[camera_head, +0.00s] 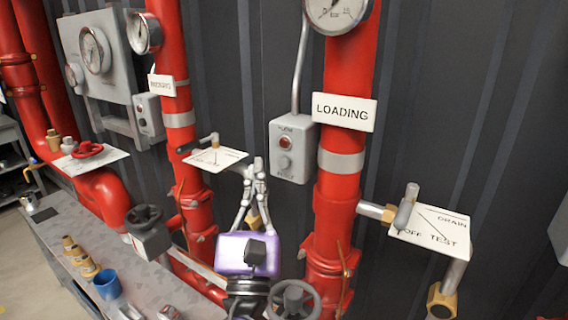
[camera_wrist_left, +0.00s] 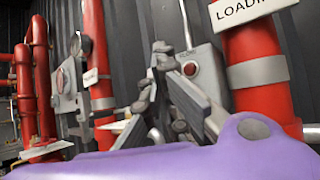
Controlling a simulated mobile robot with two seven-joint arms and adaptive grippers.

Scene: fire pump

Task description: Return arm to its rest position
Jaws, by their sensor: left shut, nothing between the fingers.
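My left gripper (camera_head: 258,168) has a purple body (camera_head: 232,256) and grey fingers, and it points up in the lower middle of the head view. Its fingers are shut with nothing between them. They appear in front of the dark wall, left of the LOADING pipe (camera_head: 334,180) and below the grey button box (camera_head: 292,150). In the left wrist view the fingertips (camera_wrist_left: 160,48) meet, with the button box (camera_wrist_left: 198,72) behind them to the right. My right gripper shows in neither view.
A DRAIN/TEST plate with a valve handle (camera_head: 408,206) juts out at right. Another lever plate (camera_head: 214,158) is left of the fingers. A grey bench (camera_head: 60,225) at lower left carries brass fittings (camera_head: 82,258) and a blue cup (camera_head: 107,284). A round handwheel (camera_head: 295,300) is near my gripper.

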